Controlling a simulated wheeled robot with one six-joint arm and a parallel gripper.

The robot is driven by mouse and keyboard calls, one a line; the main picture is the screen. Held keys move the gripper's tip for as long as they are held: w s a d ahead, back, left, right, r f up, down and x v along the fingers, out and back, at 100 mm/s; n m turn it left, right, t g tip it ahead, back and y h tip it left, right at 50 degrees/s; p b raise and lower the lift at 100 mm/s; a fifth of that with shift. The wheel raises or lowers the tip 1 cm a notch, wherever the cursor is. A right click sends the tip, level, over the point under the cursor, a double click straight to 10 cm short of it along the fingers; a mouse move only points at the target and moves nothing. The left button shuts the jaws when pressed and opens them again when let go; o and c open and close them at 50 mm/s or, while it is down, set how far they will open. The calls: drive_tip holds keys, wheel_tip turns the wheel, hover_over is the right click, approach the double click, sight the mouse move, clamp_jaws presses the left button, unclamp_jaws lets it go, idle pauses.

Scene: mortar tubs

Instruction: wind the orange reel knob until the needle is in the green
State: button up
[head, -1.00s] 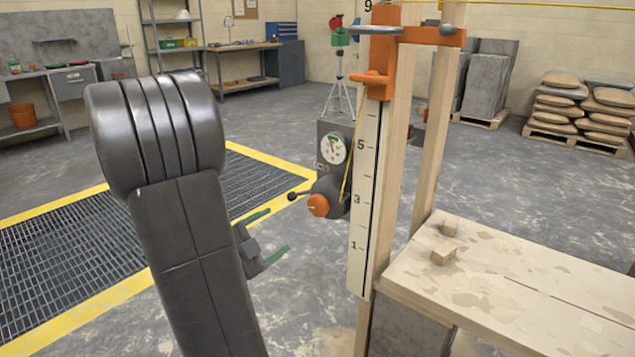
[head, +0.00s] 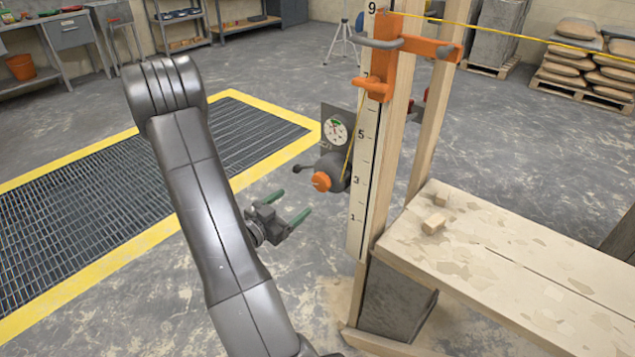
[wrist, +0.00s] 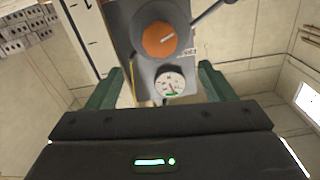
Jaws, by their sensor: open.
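The orange reel knob (head: 321,181) sits on a grey reel housing fixed to the wooden post; it also shows in the wrist view (wrist: 159,39), with a pale line on its face. The round white gauge (head: 335,132) is above it, and in the wrist view, which is upside down, the gauge (wrist: 170,82) is below the knob. It has a small green band; the needle is too small to read surely against it. My gripper (head: 290,204) is open and empty, its green-tipped fingers apart, short of the knob and a little below-left of it.
A dark crank handle (head: 303,168) sticks out left of the housing. A numbered scale board (head: 362,185) and an orange clamp (head: 378,75) are on the post. A plank bench (head: 500,260) with small wood blocks stands right.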

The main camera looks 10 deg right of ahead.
sight(319, 184)
drive_tip(key=x, duration=1.1)
drive_tip(key=shift+w+d+p, duration=0.1)
drive_tip(key=shift+d+p, duration=0.05)
drive_tip(key=shift+p, duration=0.15)
drive_tip(key=c, duration=1)
